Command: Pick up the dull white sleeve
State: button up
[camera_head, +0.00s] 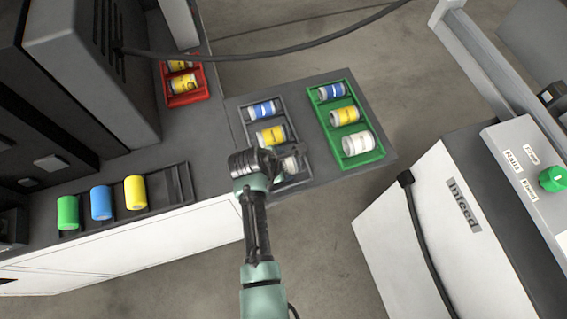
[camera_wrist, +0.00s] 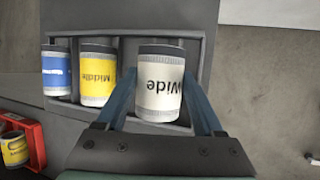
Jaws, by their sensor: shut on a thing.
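The dull white sleeve (camera_wrist: 160,87), marked "Wide", lies in the end compartment of the dark grey tray (camera_wrist: 203,45) in the wrist view. My gripper (camera_wrist: 165,88) has a blue finger on each side of it and is shut on it. In the head view the sleeve (camera_head: 289,163) is partly hidden by my gripper (camera_head: 285,158) and arm. A yellow sleeve (camera_wrist: 97,72) marked "Middle" and a blue sleeve (camera_wrist: 56,70) lie beside it in the same tray. I cannot tell whether the white sleeve is lifted off the tray floor.
A green tray (camera_head: 375,155) holds blue, yellow and white sleeves to the right. A red tray (camera_head: 205,95) holds yellow-labelled sleeves. A dark rack (camera_head: 165,200) at left holds green, blue and yellow cylinders. A black cable (camera_head: 270,57) crosses above. The white Infeed cabinet (camera_head: 410,230) stands at right.

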grip_shut()
